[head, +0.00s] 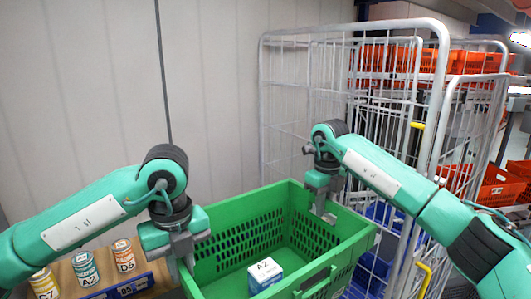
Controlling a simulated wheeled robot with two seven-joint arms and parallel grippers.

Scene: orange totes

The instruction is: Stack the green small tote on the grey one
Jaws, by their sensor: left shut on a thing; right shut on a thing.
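The green tote (350,247) is in the lower middle of the head view, its front edge cut off by the picture. It has slotted walls and a white-and-blue box marked A2 (265,274) inside on its floor. My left gripper (182,262) is shut on the tote's left wall. My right gripper (323,210) is shut on the tote's far right rim. The tote's underside and whatever is below it are hidden. No grey tote can be made out.
A wire roll cage (437,130) stands behind and right of the tote, with blue crates (382,214) seen around its bars. Orange totes (497,185) are farther right. Several labelled tins (85,268) stand on a wooden shelf at lower left. A pale wall closes the back.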

